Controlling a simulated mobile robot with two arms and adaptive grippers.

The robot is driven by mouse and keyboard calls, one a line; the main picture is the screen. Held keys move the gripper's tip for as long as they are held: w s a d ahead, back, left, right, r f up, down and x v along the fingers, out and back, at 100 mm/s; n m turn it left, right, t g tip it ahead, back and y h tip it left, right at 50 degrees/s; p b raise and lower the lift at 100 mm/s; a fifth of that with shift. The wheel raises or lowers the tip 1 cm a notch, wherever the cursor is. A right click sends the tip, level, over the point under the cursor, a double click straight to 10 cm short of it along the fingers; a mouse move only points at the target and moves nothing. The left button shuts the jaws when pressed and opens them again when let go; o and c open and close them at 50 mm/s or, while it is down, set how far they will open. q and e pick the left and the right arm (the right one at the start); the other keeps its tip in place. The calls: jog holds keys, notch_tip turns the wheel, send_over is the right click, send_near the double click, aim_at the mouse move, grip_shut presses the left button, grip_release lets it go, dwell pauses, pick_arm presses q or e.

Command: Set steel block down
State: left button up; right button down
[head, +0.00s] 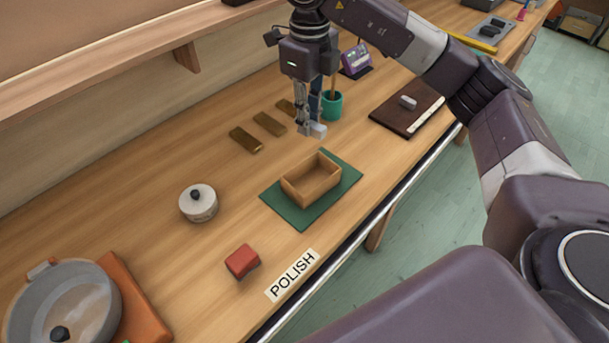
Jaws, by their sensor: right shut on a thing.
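My right gripper (309,118) hangs pointing down over the middle of the bench. It is shut on a small light-grey block, the steel block (318,131), which shows at its fingertips. The block appears to be just above the bench, behind the open wooden box (312,181); I cannot tell whether it touches anything. The box sits on a green mat (301,218). My left gripper is not in view.
Several brass-brown bars (246,140) lie left of the gripper, and a green cup (331,106) stands close behind it. A dark board (393,117) lies right. A lidded tin (198,204), red block (242,262), POLISH label (293,275) and large pot (65,306) are nearer.

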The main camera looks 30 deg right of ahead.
jog(key=shift+w+d+r+m, duration=0.1)
jog(key=shift+w+r+m, duration=0.35)
jog(key=shift+r+m, duration=0.25)
send_over(307, 183)
notch_tip(307, 183, down, 15)
jog(key=shift+r, duration=0.1)
notch_tip(307, 183, down, 4)
jog(key=shift+f+p, duration=0.25)
jog(key=shift+p, duration=0.3)
jog(key=shift+w+f, duration=0.1)
jog(key=shift+f, duration=0.2)
jog(key=c, duration=1.8)
grip_release()
jog(key=shift+c, duration=0.2)
jog(key=shift+r, duration=0.1)
